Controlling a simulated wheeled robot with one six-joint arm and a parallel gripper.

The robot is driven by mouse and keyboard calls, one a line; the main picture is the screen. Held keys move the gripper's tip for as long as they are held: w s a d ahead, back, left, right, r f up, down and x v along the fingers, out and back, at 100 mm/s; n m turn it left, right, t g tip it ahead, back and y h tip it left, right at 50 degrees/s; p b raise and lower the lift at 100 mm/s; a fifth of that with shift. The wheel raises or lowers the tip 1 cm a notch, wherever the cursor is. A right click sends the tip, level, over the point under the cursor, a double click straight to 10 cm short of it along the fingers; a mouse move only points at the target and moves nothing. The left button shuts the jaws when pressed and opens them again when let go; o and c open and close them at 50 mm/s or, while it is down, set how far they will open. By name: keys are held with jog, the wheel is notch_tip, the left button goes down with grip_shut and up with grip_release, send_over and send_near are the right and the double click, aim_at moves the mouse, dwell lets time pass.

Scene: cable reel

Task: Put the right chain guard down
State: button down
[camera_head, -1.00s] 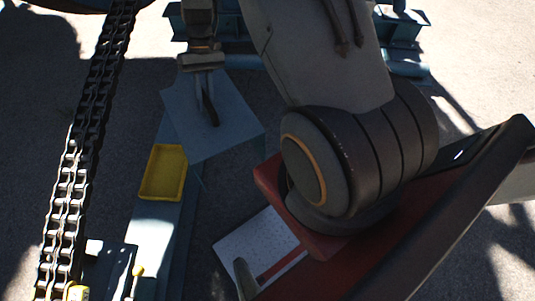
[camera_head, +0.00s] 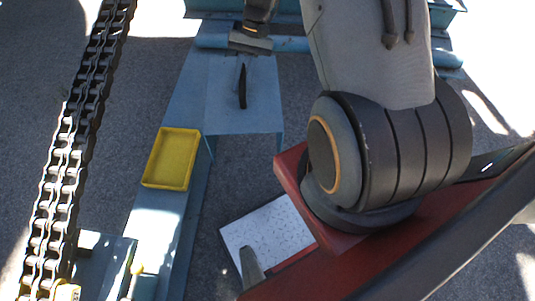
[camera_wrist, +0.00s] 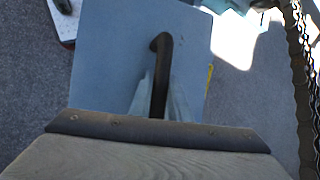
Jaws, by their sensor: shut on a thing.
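The chain guard is a flat blue-grey sheet (camera_head: 220,105) with a black bar handle (camera_head: 243,88) on its face. My gripper (camera_head: 242,72) is shut on this handle, and the sheet hangs below and around it. In the wrist view the sheet (camera_wrist: 105,85) fills the middle and the handle (camera_wrist: 161,60) rises between the fingers of my gripper (camera_wrist: 155,98). In the head view the sheet overlaps the blue frame beam behind it. I cannot tell whether the sheet touches the frame.
A heavy roller chain (camera_head: 67,155) runs down the left side. A yellow tray (camera_head: 172,158) sits on the blue beam (camera_head: 155,220) left of the guard. Grey ground shows between.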

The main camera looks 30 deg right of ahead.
jog(key=w+d+f+m+t+b, duration=0.1)
jog(key=w+d+f+m+b, duration=0.1)
jog(key=f+b, duration=0.9)
jog(key=w+d+f+m+t+b, duration=0.2)
jog(key=d+f+m+b, duration=0.3)
jog(key=f+b, duration=0.7)
jog(key=w+d+f+m+t+b, duration=0.2)
jog(key=d+f+b, duration=0.4)
jog(key=f+b, duration=0.6)
jog(key=shift+w+d+f+m, duration=0.35)
jog(key=shift+f+m, duration=0.55)
jog(key=shift+f, duration=3.45)
jog(key=c, duration=2)
grip_release()
jog(key=shift+f, duration=0.1)
jog(key=shift+c, duration=0.2)
jog(key=o, duration=0.4)
